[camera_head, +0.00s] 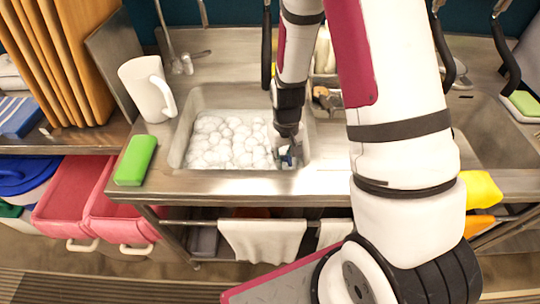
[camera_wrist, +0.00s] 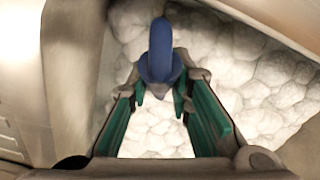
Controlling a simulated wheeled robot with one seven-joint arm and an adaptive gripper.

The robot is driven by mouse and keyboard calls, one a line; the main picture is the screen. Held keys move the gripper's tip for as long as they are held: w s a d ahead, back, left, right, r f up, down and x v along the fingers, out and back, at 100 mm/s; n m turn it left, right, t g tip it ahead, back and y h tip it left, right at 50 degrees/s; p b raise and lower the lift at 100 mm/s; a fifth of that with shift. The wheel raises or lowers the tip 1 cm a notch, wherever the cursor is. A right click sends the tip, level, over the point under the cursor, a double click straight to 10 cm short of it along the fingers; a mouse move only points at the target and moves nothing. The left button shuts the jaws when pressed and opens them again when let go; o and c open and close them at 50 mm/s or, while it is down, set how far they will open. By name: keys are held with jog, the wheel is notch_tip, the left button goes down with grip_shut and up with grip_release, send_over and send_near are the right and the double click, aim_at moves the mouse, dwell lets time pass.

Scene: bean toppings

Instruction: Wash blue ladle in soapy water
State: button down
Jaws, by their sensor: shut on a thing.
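The sink (camera_head: 182,148) holds white soapy foam (camera_head: 225,142), which also fills much of the wrist view (camera_wrist: 150,130). My gripper (camera_head: 289,158) is down inside the sink at its right front corner. In the wrist view my gripper (camera_wrist: 160,88) has its green-padded fingers closing at their tips on the blue ladle (camera_wrist: 160,50). The ladle's blue part sticks out beyond the fingertips, over the foam. The rest of the ladle is hidden from view. In the head view the ladle is too small and covered to make out clearly.
A white pitcher (camera_head: 148,88) and a green sponge (camera_head: 135,160) stand left of the sink. The faucet (camera_head: 182,64) is behind it. A second basin (camera_head: 485,125) lies to the right, partly behind my arm. The sink walls are close around my gripper.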

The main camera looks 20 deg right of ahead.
jog(key=shift+r+p, duration=2.65)
jog(key=shift+r, duration=2.75)
notch_tip(320, 180, up, 8)
jog(key=p, duration=0.2)
jog(key=shift+p, duration=0.4)
